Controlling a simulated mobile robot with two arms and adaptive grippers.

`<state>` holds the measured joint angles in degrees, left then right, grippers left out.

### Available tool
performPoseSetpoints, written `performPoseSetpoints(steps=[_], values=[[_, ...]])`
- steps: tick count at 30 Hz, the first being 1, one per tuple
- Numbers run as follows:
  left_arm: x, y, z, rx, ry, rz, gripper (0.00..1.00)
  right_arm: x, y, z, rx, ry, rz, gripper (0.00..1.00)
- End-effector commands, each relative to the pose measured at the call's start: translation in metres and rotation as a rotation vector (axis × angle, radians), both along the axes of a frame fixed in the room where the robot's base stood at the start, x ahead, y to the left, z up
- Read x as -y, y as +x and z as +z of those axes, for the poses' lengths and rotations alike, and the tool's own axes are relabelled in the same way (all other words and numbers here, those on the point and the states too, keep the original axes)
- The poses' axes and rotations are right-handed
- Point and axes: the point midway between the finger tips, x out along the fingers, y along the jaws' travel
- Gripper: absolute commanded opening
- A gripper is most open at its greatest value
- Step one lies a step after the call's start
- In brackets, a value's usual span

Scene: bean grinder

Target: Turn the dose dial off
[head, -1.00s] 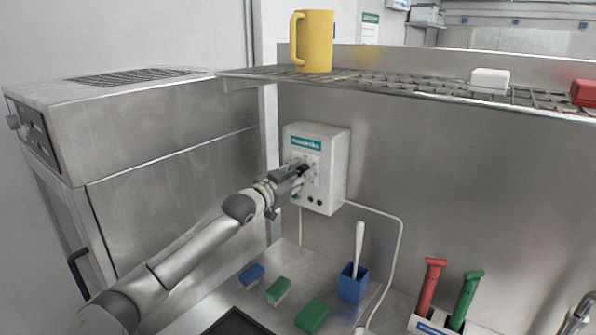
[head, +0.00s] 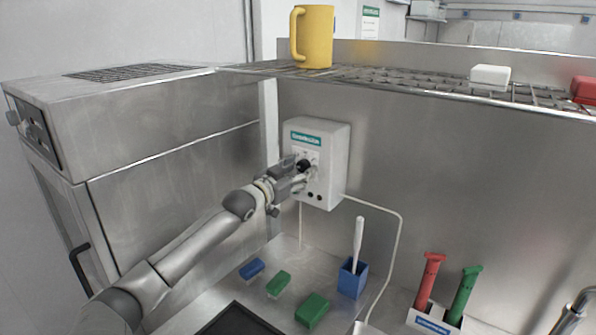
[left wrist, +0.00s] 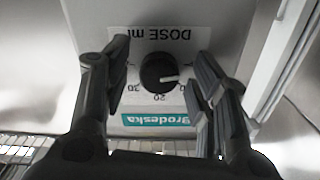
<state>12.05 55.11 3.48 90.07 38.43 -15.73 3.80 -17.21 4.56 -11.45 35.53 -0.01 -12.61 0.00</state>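The white dosing box (head: 325,150) is mounted on the steel back wall in the head view, with a teal label at its top. Its black dose dial (head: 304,165) shows beside my left fingers. In the left wrist view the dial (left wrist: 160,72) appears upside down, under "DOSE ml", with a white pointer line on its right side, near 20 and 30 marks. My left gripper (head: 300,176) is at the box face. In the wrist view its fingers (left wrist: 162,90) are open, one on each side of the dial with gaps. My right gripper is not in view.
A wire shelf (head: 400,82) above holds a yellow mug (head: 314,38), a white block (head: 490,76) and a red block (head: 585,91). Below are a blue cup (head: 352,279) with a brush, small blue and green blocks (head: 312,310), and a rack (head: 433,323) with red and green handles. A cable (head: 399,240) hangs right of the box.

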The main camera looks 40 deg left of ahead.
Motion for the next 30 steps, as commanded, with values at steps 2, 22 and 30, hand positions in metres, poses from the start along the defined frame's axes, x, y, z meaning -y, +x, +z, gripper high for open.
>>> performPoseSetpoints(steps=[2, 22, 30], values=[[0.0, 0.0, 0.001, 0.002, 0.001, 0.001, 0.54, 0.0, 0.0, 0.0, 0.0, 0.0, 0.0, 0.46], [0.004, -0.037, 0.0, 0.0, 0.001, -0.001, 0.54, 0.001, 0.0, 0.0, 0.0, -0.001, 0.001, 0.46], [0.007, -0.066, 0.0, 0.0, 0.002, 0.0, 0.54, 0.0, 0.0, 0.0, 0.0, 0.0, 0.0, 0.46]])
